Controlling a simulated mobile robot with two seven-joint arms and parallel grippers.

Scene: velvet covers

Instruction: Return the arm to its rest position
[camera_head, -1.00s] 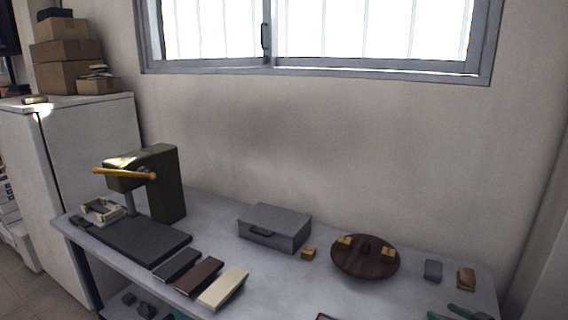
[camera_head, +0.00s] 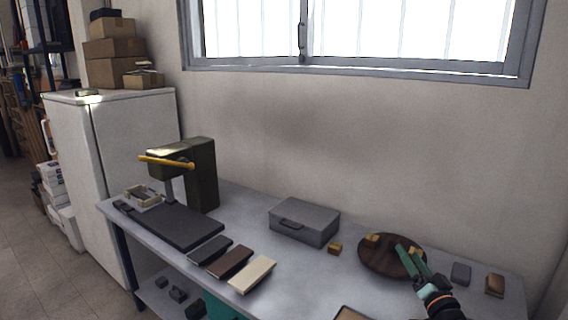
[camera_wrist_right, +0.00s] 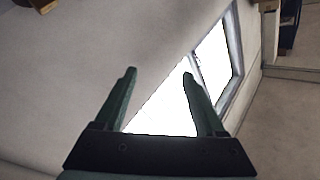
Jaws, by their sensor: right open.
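My right gripper (camera_head: 411,260) is at the lower right of the head view, its green fingers in front of the round wooden board (camera_head: 378,264). In the right wrist view the two fingers (camera_wrist_right: 160,75) stand apart with nothing between them, facing the wall and the bright window. My left gripper is not in view.
The grey table (camera_head: 310,268) holds a green press (camera_head: 203,175) with a yellow handle, a grey case (camera_head: 304,222), a small brass block (camera_head: 335,248) and dark, brown and cream slabs (camera_head: 252,274). A white cabinet (camera_head: 130,150) stands at the left. The window (camera_head: 400,30) is behind.

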